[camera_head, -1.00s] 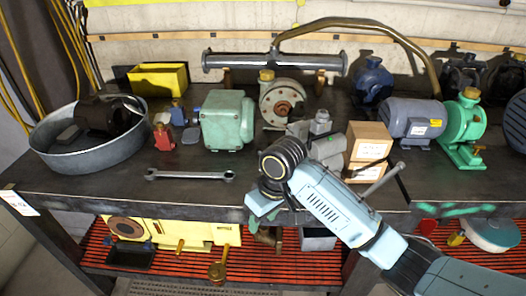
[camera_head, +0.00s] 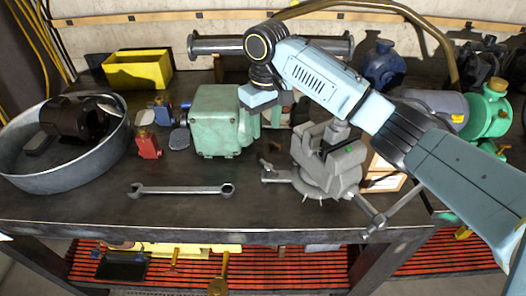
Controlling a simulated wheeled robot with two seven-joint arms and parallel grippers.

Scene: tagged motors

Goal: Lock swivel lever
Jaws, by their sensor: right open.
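A grey bench vise (camera_head: 330,160) stands on the workbench, right of centre near the front edge. A small swivel lever (camera_head: 273,172) sticks out from the left side of its round base. The long clamping handle (camera_head: 385,215) hangs at the vise's front right. My right gripper (camera_head: 262,97) is open, pointing down above and behind the swivel lever, at the right edge of the green gearbox (camera_head: 217,120). It is apart from the lever, and its fingertips are only partly clear. My right arm passes over the vise. My left gripper is not in view.
A wrench (camera_head: 183,190) lies left of the vise. A round metal tub (camera_head: 62,182) holding a dark motor stands at the left. A yellow bin (camera_head: 137,70), a steel pipe (camera_head: 210,45) and a blue pump (camera_head: 382,67) stand behind. The bench front between wrench and vise is clear.

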